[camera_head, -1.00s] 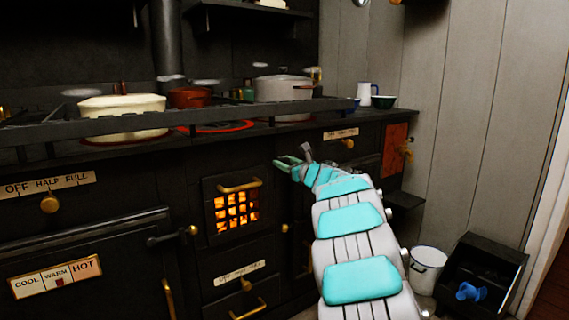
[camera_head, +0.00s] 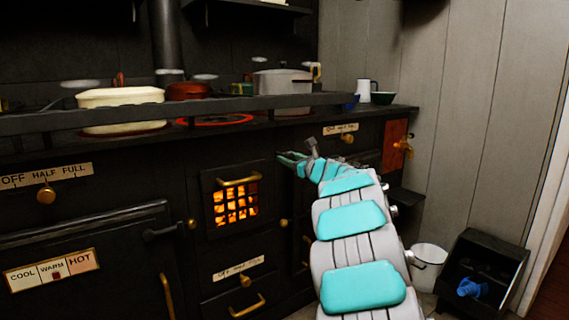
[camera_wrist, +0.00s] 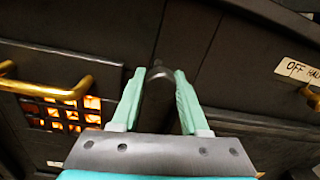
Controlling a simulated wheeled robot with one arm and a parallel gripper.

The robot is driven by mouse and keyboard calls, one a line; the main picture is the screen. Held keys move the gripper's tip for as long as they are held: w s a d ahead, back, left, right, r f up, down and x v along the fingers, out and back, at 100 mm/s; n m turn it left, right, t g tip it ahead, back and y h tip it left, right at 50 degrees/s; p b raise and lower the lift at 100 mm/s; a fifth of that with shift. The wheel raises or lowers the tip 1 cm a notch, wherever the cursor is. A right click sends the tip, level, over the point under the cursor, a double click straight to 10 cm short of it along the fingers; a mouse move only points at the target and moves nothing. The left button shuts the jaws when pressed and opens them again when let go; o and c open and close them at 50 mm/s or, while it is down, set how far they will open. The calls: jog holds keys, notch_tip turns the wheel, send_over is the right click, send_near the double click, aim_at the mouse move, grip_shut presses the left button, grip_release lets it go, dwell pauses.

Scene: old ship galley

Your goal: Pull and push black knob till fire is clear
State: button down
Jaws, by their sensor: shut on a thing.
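The black knob (camera_wrist: 159,73) shows in the wrist view as a dark rounded piece with a grey end, between my two teal fingers. My gripper (camera_wrist: 157,92) is shut on it, with a finger on each side. In the head view my gripper (camera_head: 286,159) is at the stove front, just right of and above the fire grate, and the knob is too dark to make out there. The fire (camera_head: 236,203) glows orange behind the barred grate below a brass handle (camera_head: 239,181). It also shows at the left of the wrist view (camera_wrist: 92,108).
A rail (camera_head: 230,105) runs along the stove top in front of a cream pot (camera_head: 120,108), a red pot (camera_head: 188,91) and a grey pot (camera_head: 282,93). A white bucket (camera_head: 429,268) and a black bin (camera_head: 483,280) stand on the floor at right.

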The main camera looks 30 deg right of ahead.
aim_at(291, 158)
jog(key=s+b, duration=0.2)
jog(key=s, duration=0.2)
jog(key=shift+d, duration=0.2)
jog(key=shift+c, duration=2.1)
grip_release()
jog(key=s, duration=0.7)
jog(key=shift+s+d, duration=0.15)
jog(key=shift+s, duration=0.25)
